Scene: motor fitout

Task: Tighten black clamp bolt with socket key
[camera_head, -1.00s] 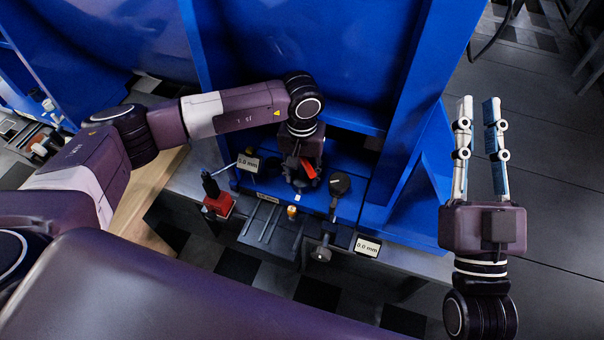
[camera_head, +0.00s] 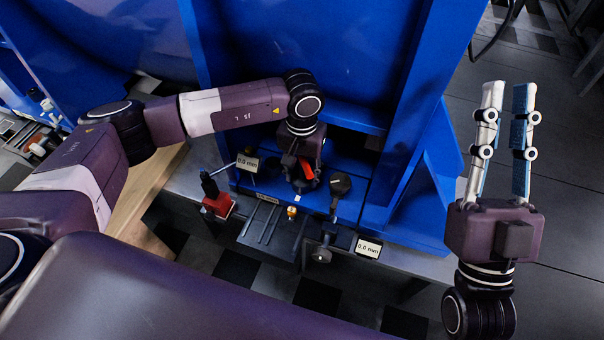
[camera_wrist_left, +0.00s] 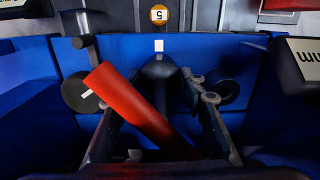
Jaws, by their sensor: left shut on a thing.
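My left gripper (camera_head: 300,180) points down at the blue motor base. It is shut on the socket key, whose red handle (camera_head: 308,170) shows beside the fingers. In the left wrist view the red handle (camera_wrist_left: 135,108) lies slantwise between the two fingers of the left gripper (camera_wrist_left: 160,88). A black rounded part (camera_wrist_left: 160,68) stands between the fingertips; I cannot tell whether it is the clamp bolt or the key's head. The handle and fingers hide the rest of the bolt. My right gripper (camera_head: 508,90) is open and empty, over the floor at the right.
Black round indicators (camera_head: 340,183) stand beside the work spot. Two display plates (camera_head: 247,162) (camera_head: 369,248) flank it. An orange numbered ball (camera_head: 292,211) sits in front. A red and black block (camera_head: 216,203) stands left.

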